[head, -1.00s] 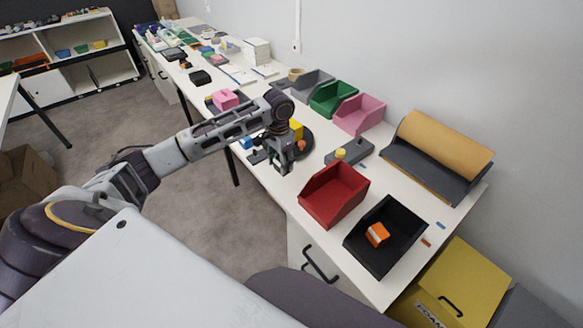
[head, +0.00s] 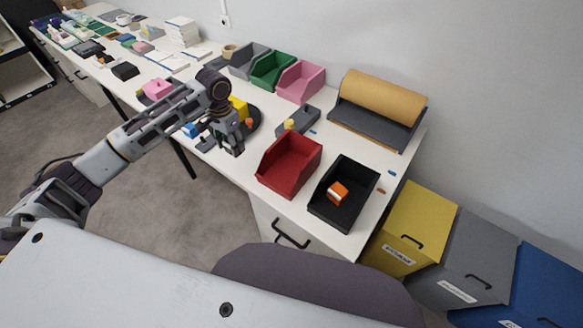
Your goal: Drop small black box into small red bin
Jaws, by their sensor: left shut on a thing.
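The small red bin (head: 280,180) stands on the white table near its front edge, open at the top; no object shows in the part of its inside I can see. My left gripper (head: 236,147) is above the table, to the left of the red bin and apart from it. It is shut on a small dark thing, likely the small black box, hard to tell from the dark fingers and mostly hidden by them. My right gripper is not in view.
A black bin (head: 330,214) with an orange block (head: 337,190) stands right of the red bin. Behind are a pink bin (head: 301,85), a green bin (head: 270,72) and a brown paper roll (head: 382,98). A dark round tray (head: 254,122) holds blocks beside my gripper.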

